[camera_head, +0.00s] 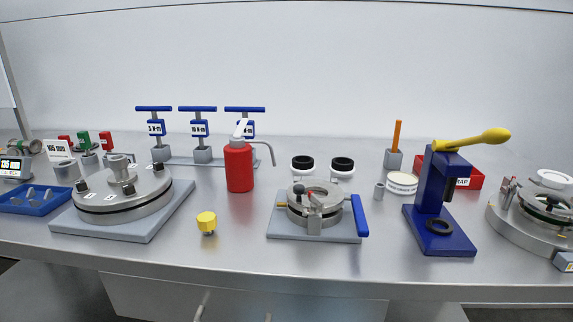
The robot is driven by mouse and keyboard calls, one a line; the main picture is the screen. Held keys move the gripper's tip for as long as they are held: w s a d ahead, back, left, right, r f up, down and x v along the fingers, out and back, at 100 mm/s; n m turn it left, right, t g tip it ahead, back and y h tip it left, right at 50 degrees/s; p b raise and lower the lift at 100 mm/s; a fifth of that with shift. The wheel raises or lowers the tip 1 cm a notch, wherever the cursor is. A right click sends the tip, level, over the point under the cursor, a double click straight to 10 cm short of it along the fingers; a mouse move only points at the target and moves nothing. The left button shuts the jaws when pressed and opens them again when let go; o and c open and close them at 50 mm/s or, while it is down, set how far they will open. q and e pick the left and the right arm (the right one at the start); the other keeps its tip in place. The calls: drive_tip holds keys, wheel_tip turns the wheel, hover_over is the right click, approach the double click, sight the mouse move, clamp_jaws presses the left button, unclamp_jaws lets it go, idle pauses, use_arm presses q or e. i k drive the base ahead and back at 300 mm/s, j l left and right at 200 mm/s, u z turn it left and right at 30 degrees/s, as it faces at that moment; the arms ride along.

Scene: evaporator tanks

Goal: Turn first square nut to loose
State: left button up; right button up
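A round steel tank lid (112,203) sits on a grey square base plate (150,222) at the left of the bench. Small dark block-like pieces, which look like the square nuts, stand around its rim: one at the left (82,186), one at the front (128,190) and one at the right (158,168). Small white labels lie beside them, too small to read surely. I cannot tell which nut is the first, or whether any is loose. Neither of my grippers is in view.
A blue tray (35,205) lies left of the tank and a yellow knob (207,222) right of it. A red bottle (239,168), a clamped steel vessel (314,212) and a blue press (433,195) stand farther right. The front bench strip is clear.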

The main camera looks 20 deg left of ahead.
sight(81, 186)
drive_tip(key=u, duration=1.55)
